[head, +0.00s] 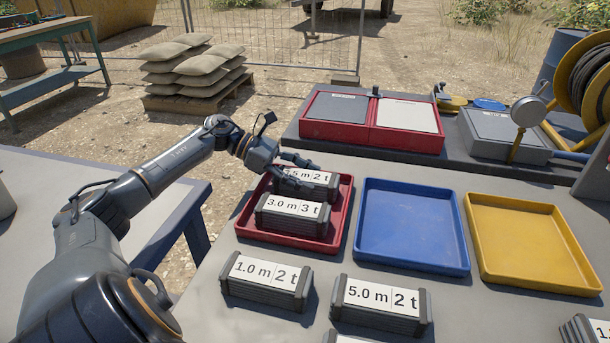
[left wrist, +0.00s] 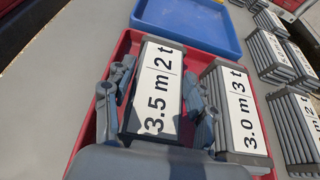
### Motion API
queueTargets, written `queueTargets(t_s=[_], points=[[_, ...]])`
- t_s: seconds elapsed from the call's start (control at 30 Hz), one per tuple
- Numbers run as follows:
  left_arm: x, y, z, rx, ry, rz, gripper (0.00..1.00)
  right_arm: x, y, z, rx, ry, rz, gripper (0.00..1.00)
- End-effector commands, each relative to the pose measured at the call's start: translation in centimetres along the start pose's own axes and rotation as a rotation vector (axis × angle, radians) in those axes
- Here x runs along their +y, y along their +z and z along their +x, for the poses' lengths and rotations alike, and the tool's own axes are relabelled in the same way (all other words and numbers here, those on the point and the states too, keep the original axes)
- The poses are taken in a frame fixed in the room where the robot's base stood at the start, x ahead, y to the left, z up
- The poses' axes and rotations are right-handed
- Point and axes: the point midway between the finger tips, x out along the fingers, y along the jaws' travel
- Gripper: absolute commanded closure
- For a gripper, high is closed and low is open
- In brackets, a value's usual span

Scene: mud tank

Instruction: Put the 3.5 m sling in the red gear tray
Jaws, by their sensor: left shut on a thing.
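The 3.5 m 2 t sling (head: 306,182) is a grey folded bundle with a white label, at the back of the red gear tray (head: 286,241). My left gripper (head: 293,172) reaches over the tray's back left and is shut on this sling. In the left wrist view the fingers stand on both sides of the 3.5 m sling (left wrist: 157,88), within the red tray walls (left wrist: 84,140). Whether the sling touches the tray floor is hard to tell. The 3.0 m 3 t sling (head: 293,213) lies in front of it in the same tray. My right gripper is not in view.
An empty blue tray (head: 412,225) and an empty yellow tray (head: 528,240) stand to the right. The 1.0 m 2 t sling (head: 266,281) and 5.0 m 2 t sling (head: 380,305) lie in front. A red case (head: 372,135) stands behind.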

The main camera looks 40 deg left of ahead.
Motion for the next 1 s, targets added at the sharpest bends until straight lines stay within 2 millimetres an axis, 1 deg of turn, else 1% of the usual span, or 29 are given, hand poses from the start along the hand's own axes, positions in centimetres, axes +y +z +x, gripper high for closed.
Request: queueTargets(t_s=[0.03,0.13,0.23,0.43,0.57,0.63,0.73,0.83,0.9,1.0], points=[[0.0,0.0,0.0,0.0,0.0,0.0,0.42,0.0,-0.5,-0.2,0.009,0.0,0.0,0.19],[0.0,0.0,0.0,0.0,0.0,0.0,0.22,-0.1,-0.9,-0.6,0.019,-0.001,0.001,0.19],[0.0,0.0,0.0,0.0,0.0,0.0,0.21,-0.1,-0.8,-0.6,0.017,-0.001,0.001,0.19],[0.0,0.0,0.0,0.0,0.0,0.0,0.21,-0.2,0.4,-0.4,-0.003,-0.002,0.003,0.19],[0.0,0.2,-0.1,0.0,0.0,0.0,0.21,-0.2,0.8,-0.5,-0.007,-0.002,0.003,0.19],[0.1,0.0,-1.0,0.002,0.003,-0.001,0.21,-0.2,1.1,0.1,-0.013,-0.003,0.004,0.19],[0.1,-0.1,-2.9,0.004,0.004,-0.002,0.21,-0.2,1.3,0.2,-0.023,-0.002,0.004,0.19],[0.1,-0.1,-5.2,0.004,0.004,-0.002,0.21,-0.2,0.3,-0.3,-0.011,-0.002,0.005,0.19],[0.1,0.0,-6.8,0.004,0.003,-0.002,0.21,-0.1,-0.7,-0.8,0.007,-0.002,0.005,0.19],[0.1,0.0,-8.8,0.002,0.003,-0.002,0.21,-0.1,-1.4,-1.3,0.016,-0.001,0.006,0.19]])
